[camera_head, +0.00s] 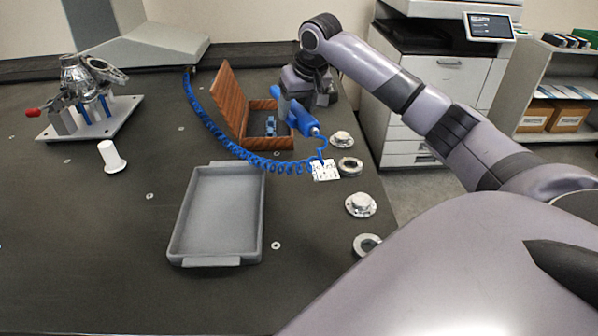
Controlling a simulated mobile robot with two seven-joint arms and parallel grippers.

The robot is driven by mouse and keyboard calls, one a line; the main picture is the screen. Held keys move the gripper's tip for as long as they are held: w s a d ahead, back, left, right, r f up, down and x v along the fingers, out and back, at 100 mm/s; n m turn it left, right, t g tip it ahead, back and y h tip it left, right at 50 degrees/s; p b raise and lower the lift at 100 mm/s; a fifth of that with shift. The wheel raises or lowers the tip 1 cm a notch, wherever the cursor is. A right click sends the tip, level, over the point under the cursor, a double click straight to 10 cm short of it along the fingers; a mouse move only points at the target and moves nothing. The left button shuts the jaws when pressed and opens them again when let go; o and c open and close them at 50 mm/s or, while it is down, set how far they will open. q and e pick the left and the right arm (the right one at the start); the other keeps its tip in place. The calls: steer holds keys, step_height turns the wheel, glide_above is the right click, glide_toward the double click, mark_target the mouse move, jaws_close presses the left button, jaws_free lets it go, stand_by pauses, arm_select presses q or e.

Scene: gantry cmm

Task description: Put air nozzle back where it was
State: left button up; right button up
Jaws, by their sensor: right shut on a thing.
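The blue air nozzle (303,119) is at the right side of the table, beside the open wooden box. Its coiled blue hose (228,141) runs from near the grey machine part at the back, in front of the box, to the nozzle. My right gripper (288,97) is shut on the nozzle; its fingers are small and partly hidden by the wrist. Whether the nozzle touches the table or the box is hard to tell. My left gripper is not in view.
The wooden box (232,104) holds dark and blue items. A grey tray (214,252) lies in front, and a printed card (325,171) and several metal round parts (360,205) line the right edge. A white spool-like piece (112,157) and a fixture plate (90,127) stand left.

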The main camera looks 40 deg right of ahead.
step_height(320, 180, down, 20)
steer(key=shift+r+b, duration=0.25)
steer(key=shift+b, duration=0.85)
steer(key=shift+f, duration=0.15)
steer(key=o, duration=0.7)
steer(key=shift+s+r, duration=0.25)
steer(key=shift+r, duration=0.3)
steer(key=p+v, duration=0.2)
steer(key=v, duration=0.8)
steer(key=shift+r, duration=0.4)
